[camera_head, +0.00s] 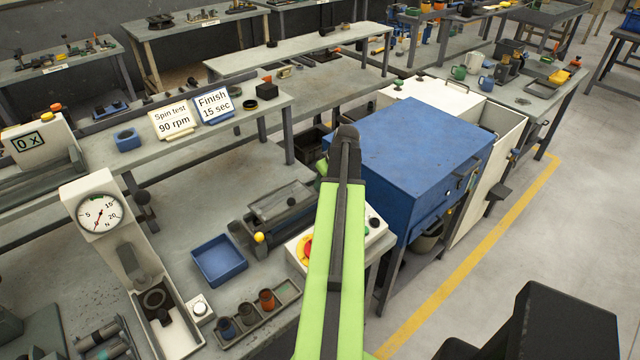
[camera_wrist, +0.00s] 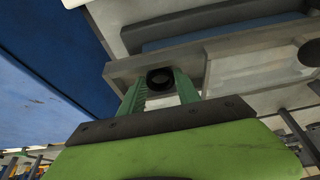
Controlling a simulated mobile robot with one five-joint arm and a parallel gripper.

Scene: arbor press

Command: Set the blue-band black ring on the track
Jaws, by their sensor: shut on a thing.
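In the wrist view, my gripper (camera_wrist: 160,88) has its two green fingers on either side of a black ring (camera_wrist: 160,77) and is shut on it. The ring's dark round opening faces the camera. I cannot make out a blue band on it. In the head view my green arm reaches up the middle, beside the blue cabinet, and hides most of the gripper and the ring. I cannot tell for sure which part is the track; a long dark rail (camera_head: 112,112) runs along the back edge of the left bench.
A blue cabinet (camera_head: 408,145) stands right of my arm. A press with a dial (camera_head: 100,213), a blue tray (camera_head: 219,260) and a rack of small cups (camera_head: 243,316) are left. Signs (camera_head: 172,121) and a black ring with a yellow band (camera_head: 250,104) are on the bench behind.

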